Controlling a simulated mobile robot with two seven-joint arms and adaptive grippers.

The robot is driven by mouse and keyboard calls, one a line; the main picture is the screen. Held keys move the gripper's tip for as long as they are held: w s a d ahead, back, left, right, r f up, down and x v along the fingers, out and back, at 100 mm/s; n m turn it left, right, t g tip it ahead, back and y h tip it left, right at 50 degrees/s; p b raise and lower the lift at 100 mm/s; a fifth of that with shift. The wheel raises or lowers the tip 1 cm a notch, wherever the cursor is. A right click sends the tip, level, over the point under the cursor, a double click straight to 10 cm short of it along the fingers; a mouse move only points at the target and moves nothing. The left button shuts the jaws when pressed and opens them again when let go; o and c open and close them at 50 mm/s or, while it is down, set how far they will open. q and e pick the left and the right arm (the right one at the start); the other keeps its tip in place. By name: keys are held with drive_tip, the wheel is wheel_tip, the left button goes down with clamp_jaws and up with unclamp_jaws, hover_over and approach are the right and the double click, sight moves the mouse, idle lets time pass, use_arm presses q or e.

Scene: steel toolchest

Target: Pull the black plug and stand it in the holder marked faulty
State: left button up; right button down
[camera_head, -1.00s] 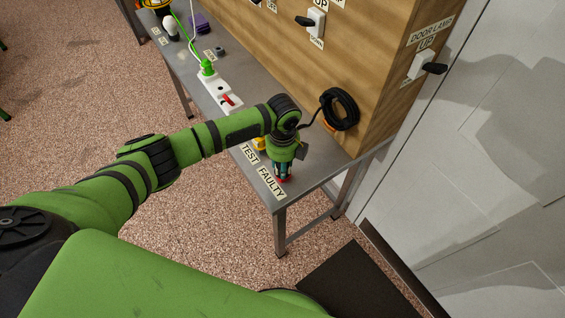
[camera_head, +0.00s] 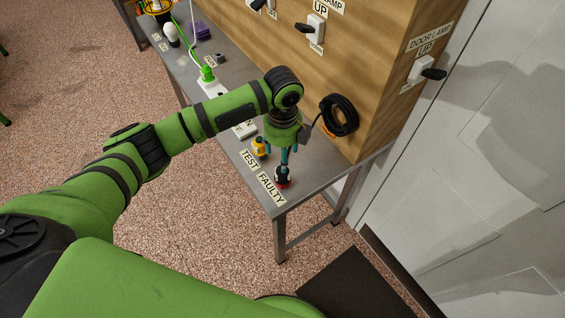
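The black plug (camera_head: 283,171) stands roughly upright in a small red holder (camera_head: 282,184) behind the FAULTY label (camera_head: 271,188) near the table's front corner. My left gripper (camera_head: 287,158) points down just above the plug. Its teal fingers look parted, with their tips around or just above the plug's top; the exact gap is small in view. A black cable coil (camera_head: 340,114) hangs on the wooden panel, and its cord runs down behind the gripper. My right gripper is out of view.
A yellow holder (camera_head: 260,147) stands behind the TEST label (camera_head: 249,160). A white power strip (camera_head: 211,89) with a green plug (camera_head: 207,74) lies farther back, partly hidden by my arm. The wooden panel (camera_head: 375,70) with switches rises behind the steel table (camera_head: 316,172).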

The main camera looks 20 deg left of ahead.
use_arm(q)
drive_tip(key=shift+r, duration=1.65)
drive_tip(key=shift+s+d+f, duration=0.1)
